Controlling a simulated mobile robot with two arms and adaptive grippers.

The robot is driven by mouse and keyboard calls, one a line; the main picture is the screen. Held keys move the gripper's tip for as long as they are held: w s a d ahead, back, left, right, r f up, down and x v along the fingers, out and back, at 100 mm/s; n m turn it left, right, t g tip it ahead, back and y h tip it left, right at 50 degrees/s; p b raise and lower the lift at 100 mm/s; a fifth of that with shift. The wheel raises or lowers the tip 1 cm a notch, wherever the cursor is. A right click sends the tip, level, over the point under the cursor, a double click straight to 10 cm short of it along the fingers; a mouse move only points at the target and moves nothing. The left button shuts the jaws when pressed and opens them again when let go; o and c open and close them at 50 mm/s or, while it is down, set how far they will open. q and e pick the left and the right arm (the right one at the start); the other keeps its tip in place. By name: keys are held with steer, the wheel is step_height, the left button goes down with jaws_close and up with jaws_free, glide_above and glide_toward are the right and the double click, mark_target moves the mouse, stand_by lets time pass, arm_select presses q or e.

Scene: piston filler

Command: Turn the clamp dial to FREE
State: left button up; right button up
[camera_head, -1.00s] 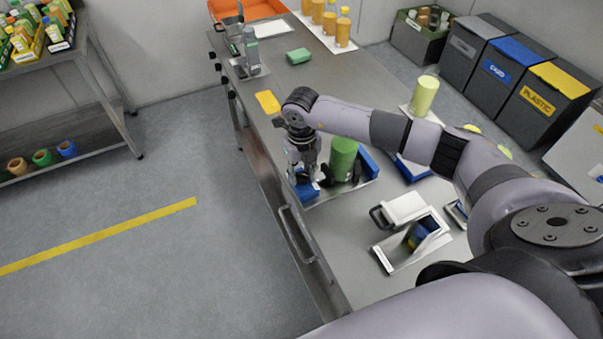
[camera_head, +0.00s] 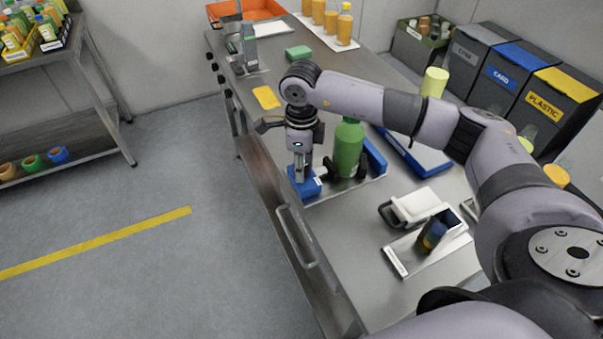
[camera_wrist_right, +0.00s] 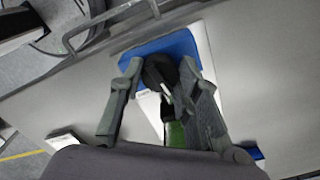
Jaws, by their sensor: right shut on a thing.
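The clamp dial (camera_wrist_right: 160,72) is a dark round knob on a blue block, with a pale mark on it in the right wrist view. The blue block (camera_head: 304,188) stands at the near left end of the clamp's light plate. My right gripper (camera_head: 302,176) points down over the block. In the right wrist view its two fingers (camera_wrist_right: 165,80) are on either side of the dial and shut on it. A green bottle (camera_head: 348,148) stands upright on the plate beside the gripper, between dark clamp jaws. The dial's lettering is not legible. My left gripper is not in view.
A second blue block (camera_head: 374,154) stands behind the bottle. A white device with a tray (camera_head: 408,262) is at the near right. A yellow cloth (camera_head: 266,97) and green sponge (camera_head: 298,53) lie farther back. The bench's front edge is close to the gripper.

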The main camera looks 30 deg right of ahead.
steer(key=n+b, duration=0.3)
steer(key=shift+f+n, duration=0.2)
steer(key=shift+n, duration=0.1)
steer(key=shift+r+n+b, duration=0.2)
steer(key=shift+n+b, duration=1.15)
steer(key=shift+n, duration=0.35)
steer(key=o, duration=1.1)
steer(key=shift+r, duration=0.15)
step_height(320, 180, up, 12)
steer(key=shift+f, duration=0.1)
steer(key=shift+f, duration=0.15)
